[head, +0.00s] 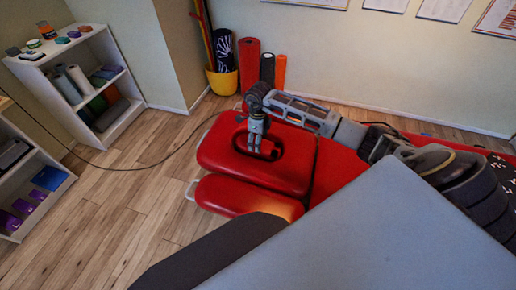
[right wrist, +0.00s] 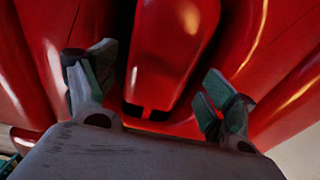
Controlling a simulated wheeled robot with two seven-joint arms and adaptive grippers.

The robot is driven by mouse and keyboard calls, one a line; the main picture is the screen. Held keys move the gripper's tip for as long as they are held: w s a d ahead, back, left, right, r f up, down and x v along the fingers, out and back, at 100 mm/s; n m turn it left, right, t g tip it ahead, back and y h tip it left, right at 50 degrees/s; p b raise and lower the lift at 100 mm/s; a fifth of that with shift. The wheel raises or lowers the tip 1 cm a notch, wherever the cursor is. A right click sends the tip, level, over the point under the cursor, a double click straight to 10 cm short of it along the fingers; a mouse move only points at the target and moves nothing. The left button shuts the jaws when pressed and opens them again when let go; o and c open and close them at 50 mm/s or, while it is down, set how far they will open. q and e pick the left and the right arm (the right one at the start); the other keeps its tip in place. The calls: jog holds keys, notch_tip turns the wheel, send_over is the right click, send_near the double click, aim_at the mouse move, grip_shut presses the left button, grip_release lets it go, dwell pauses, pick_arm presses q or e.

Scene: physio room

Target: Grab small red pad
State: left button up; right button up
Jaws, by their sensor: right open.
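The red padded treatment table (head: 300,180) has a dark oval opening (head: 280,152) in its head section. My right gripper (head: 259,150) points down over this opening, its fingers at or just above it. In the right wrist view a small red pad (right wrist: 172,50) with a rounded, glossy surface shows between the two spread fingers of my right gripper (right wrist: 160,72), with space on both sides. In the head view the gripper mostly hides this pad. The gripper is open and holds nothing. My left gripper is in neither view.
A second red cushion (head: 240,197) sits at the table's near side. White shelves (head: 112,112) with rolls and small items stand at the left. A yellow bucket (head: 222,82) and rolled mats (head: 248,58) stand by the back wall. Wooden floor (head: 110,200) lies clear left of the table.

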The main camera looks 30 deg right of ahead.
jog(key=shift+f, duration=2.55)
jog(key=c, duration=0.9)
